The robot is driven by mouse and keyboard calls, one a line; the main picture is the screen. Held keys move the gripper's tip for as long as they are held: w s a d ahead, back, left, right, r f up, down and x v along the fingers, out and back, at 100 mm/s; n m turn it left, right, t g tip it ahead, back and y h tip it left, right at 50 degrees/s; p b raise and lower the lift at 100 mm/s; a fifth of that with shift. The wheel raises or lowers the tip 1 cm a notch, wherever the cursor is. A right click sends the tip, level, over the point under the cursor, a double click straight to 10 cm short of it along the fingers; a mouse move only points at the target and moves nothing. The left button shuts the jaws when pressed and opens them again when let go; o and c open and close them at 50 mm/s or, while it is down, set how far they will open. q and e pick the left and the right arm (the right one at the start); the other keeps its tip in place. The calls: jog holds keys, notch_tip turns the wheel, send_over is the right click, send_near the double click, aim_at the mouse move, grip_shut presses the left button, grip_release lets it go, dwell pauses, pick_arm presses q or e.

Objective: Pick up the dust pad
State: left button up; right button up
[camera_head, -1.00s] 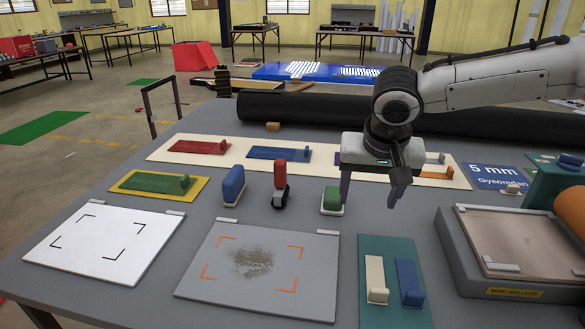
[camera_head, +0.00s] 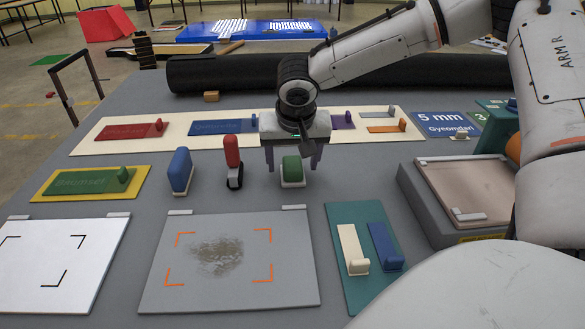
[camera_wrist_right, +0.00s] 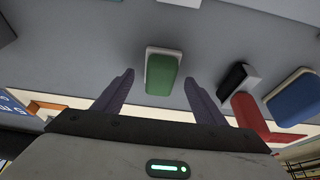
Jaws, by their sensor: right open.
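A small pad with a green top and white base (camera_head: 292,172) stands on the grey table. A similar, taller blue pad with a white base (camera_head: 181,171) stands to its left. No label shows which of them is the dust pad. My right gripper (camera_head: 292,163) points down over the green pad, open, with one finger at each side. In the right wrist view the green pad (camera_wrist_right: 163,72) lies between the two spread fingers (camera_wrist_right: 159,80), with gaps on both sides. My left gripper is not in view.
A red-handled black roller (camera_head: 233,160) stands between the two pads. A grey board (camera_head: 290,240) with a dusty patch (camera_head: 217,256) lies in front. A teal mat (camera_head: 350,213) holds white and blue tools. A cream strip (camera_head: 175,133) with coloured tools lies behind.

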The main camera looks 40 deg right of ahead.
aim_at(292, 163)
jog(key=shift+x, duration=0.75)
jog(key=c, duration=1.1)
jog(key=shift+c, duration=0.2)
jog(key=shift+r, duration=0.1)
notch_tip(292, 163, up, 18)
jog(key=shift+p, duration=0.4)
